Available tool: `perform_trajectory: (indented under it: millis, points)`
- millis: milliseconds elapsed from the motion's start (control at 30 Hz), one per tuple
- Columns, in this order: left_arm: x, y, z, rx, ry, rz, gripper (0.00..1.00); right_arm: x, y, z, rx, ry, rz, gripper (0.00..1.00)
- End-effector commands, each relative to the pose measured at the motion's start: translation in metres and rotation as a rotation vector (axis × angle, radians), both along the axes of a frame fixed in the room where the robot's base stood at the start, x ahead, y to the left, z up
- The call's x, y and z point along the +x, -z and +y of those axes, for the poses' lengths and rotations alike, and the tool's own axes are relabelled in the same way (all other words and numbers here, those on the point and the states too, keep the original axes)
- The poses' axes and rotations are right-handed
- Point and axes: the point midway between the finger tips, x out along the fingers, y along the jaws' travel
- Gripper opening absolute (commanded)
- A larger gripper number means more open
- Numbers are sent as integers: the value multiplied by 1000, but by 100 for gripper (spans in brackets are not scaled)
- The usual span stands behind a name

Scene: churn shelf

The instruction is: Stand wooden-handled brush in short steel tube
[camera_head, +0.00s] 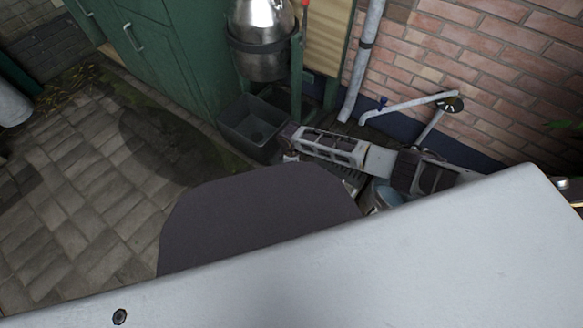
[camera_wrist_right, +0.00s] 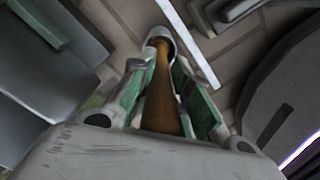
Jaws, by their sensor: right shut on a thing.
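In the right wrist view, the brush's brown wooden handle (camera_wrist_right: 165,98) lies between the green-padded fingers of my right gripper (camera_wrist_right: 160,88), which is shut on it. The handle's far end meets a pale, rounded, ring-like rim (camera_wrist_right: 160,36). I cannot tell whether this is the short steel tube or part of the brush, nor whether the handle is inside it or in front of it. In the head view my right gripper (camera_head: 290,140) is small and dark beside the grey basin; the brush is not clear there. My left gripper is not in view.
A dark grey basin (camera_head: 252,126) stands by the green cabinet (camera_head: 165,60). A steel churn (camera_head: 262,40) hangs above it. A pale pipe (camera_head: 362,60) and brick wall (camera_head: 480,60) are behind. Paving (camera_head: 70,190) at left is clear. My own body hides the foreground.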

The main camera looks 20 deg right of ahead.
Motion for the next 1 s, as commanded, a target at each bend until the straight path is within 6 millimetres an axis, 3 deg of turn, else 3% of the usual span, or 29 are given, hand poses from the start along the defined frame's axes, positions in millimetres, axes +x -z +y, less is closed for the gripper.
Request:
perform_trajectory:
  millis: [467,500,700,1000]
  points:
    - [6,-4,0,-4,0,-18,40,0,4,0,0,0,0,0]
    - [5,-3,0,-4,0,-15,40,0,4,0,0,0,0,19]
    - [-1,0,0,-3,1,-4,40,0,3,0,0,0,0,43]
    - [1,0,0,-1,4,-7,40,0,3,0,0,0,0,43]
